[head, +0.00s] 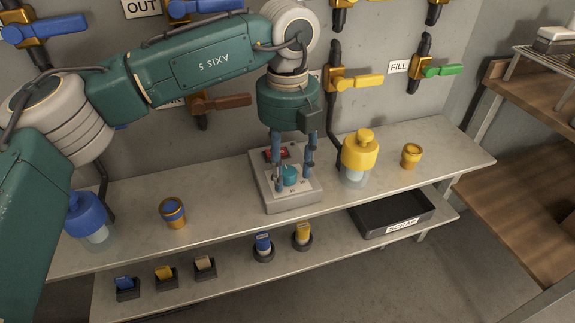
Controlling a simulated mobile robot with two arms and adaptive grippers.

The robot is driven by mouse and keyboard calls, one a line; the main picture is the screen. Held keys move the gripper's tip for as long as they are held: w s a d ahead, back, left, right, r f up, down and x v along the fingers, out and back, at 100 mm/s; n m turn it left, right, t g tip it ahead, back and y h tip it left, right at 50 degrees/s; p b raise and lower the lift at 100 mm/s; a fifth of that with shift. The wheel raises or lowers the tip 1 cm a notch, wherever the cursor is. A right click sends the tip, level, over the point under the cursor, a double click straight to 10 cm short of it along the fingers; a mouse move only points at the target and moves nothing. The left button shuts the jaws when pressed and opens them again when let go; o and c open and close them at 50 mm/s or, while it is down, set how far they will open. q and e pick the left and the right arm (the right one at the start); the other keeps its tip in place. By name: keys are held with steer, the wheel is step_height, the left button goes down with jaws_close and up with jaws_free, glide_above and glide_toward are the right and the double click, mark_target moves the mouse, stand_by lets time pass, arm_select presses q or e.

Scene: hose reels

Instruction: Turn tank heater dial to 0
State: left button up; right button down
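The tank heater looks to be the light grey box (286,203) on the upper shelf, with a red display at its back edge. My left gripper (293,181) points down over the box, with one finger on each side of the dial. The fingers are apart and appear to leave a gap to the dial; I cannot tell whether either touches it. My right gripper is not in view.
Valves line the wall behind. A black scrap tray (395,226) is on the lower shelf.

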mark_target(288, 172)
arm_select(q)
step_height(288, 172, up, 12)
stand_by(0.6)
